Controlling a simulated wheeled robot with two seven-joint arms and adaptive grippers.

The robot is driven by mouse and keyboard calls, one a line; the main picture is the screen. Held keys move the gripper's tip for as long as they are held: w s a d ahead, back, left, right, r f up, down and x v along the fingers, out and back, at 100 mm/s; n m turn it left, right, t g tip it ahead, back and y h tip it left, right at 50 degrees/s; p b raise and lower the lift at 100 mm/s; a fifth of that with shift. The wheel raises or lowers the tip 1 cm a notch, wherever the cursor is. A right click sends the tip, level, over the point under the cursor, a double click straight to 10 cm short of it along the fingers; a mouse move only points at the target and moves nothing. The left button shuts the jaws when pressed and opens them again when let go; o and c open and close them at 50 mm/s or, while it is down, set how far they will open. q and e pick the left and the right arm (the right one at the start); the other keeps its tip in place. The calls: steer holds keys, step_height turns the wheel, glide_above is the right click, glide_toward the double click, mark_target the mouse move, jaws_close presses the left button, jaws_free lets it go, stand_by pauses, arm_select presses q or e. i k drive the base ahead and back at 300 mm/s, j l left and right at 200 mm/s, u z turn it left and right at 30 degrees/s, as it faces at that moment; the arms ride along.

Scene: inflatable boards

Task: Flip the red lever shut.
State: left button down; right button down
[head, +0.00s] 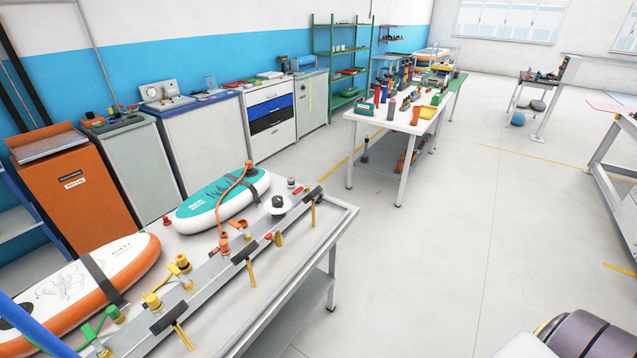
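A workbench (345,213) in the foreground carries a long grey rail (215,262) with several coloured valve fittings. A small red piece (268,237) sits on the rail right of the middle and may be the red lever; it is too small to tell whether it is open or shut. An orange-red fitting (224,243) stands to its left, with an orange hose (232,186) rising from it. An orange handle-like piece (238,223) lies just behind. Neither of my grippers shows in the head view.
A teal-and-white board (215,205) and an orange-and-white board (130,255) lie behind the rail. Yellow fittings (153,301) and yellow handles (184,336) stand along it. A second table (400,122) with tools stands farther back.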

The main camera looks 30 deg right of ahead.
mark_target(300, 189)
steer(key=i+l+z, duration=0.65)
steer(key=l+z, duration=0.2)
steer(key=i+l+z, duration=0.35)
steer(key=k, duration=0.1)
